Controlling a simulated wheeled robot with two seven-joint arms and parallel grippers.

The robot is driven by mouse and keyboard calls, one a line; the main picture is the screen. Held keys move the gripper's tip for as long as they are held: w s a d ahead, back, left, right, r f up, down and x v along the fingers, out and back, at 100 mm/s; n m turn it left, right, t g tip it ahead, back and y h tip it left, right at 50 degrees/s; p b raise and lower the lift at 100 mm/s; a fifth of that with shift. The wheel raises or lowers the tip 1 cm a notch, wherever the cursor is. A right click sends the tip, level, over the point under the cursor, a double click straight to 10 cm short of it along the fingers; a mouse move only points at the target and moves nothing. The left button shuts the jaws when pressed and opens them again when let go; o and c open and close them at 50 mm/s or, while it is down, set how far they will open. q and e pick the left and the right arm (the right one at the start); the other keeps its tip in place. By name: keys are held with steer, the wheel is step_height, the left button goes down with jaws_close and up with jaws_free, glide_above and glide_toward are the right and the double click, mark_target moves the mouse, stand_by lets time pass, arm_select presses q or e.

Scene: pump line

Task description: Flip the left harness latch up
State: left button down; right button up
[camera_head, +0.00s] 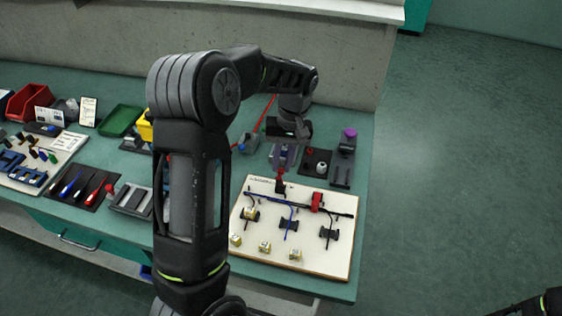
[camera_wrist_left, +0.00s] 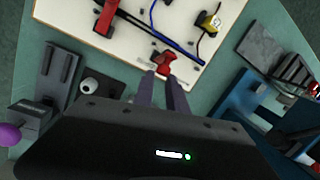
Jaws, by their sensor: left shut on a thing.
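The harness board (camera_head: 315,258) is a pale panel with blue and black cables on it. The left harness latch (camera_head: 281,173) has a red part above a black base (camera_head: 280,187) at the board's far edge. My left gripper (camera_head: 284,158) reaches down over it from behind. In the left wrist view the fingers (camera_wrist_left: 163,82) are shut on the red latch (camera_wrist_left: 165,62), which shows at their tips. The exact tilt of the latch is hard to tell. A second red latch (camera_head: 317,201) sits to the right on the cables; it also shows in the left wrist view (camera_wrist_left: 106,17).
Yellow-tagged blocks (camera_head: 265,246) lie along the board's near side. Behind the board stand a dark tray (camera_head: 316,164) with small parts and a holder with a purple knob (camera_head: 349,133). My left arm hides part of the bench left of the board. Open floor lies to the right.

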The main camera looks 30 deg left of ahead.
arm_select(q)
steer(key=shift+w+d+f, duration=0.1)
steer(key=shift+w+d, duration=0.05)
steer(key=shift+d, duration=0.25)
steer(key=c, duration=1.3)
jaws_free()
steer(key=shift+c, duration=0.2)
steer(key=shift+a, duration=0.1)
steer(key=shift+r, duration=0.3)
step_height(320, 180, up, 7)
steer(key=w, duration=0.1)
steer(key=shift+w+d+b, duration=0.2)
steer(key=shift+d+b, duration=0.05)
steer(key=shift+b, duration=0.2)
